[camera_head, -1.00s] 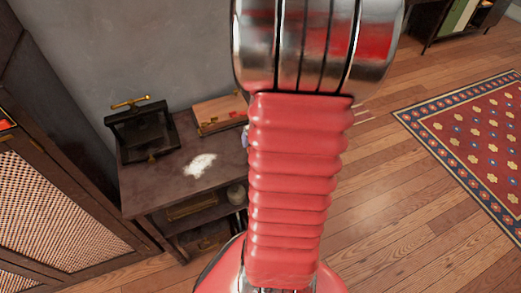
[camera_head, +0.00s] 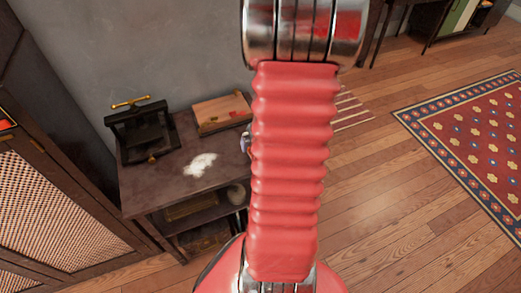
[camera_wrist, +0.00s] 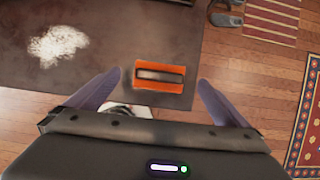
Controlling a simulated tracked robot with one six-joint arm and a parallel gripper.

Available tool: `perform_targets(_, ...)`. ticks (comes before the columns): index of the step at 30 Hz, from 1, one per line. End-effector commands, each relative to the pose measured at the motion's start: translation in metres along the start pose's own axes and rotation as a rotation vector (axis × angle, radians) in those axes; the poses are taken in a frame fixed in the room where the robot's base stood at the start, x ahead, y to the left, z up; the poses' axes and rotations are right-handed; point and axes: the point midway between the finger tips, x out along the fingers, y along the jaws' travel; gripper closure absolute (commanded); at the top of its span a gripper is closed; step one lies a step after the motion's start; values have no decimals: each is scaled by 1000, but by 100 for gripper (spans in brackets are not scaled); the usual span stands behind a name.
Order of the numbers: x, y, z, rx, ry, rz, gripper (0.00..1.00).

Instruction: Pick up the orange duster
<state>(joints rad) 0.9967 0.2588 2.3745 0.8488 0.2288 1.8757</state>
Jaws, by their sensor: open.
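The orange duster (camera_wrist: 160,65) lies on the dark side table (camera_wrist: 112,20), close to its edge, in the wrist view. It is a flat orange block with a dark grey strip along its middle. My gripper (camera_wrist: 159,78) is open, with one purple-grey finger to the left of the duster and one to the right. The fingers appear apart from it; how high they are above it I cannot tell.
A pile of white powder (camera_head: 200,164) lies left of my arm. A black press with a brass handle (camera_head: 143,132) and a wooden box (camera_head: 220,112) stand at the table's back. A cabinet (camera_head: 60,215) is on the left. Open wooden floor (camera_head: 385,210) is on the right.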

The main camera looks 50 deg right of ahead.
Motion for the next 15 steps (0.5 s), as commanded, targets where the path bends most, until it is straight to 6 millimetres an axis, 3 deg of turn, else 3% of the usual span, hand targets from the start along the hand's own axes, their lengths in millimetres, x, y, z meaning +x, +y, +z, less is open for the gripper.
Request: perform_targets(15,26,1,-2,1,1,0,0)
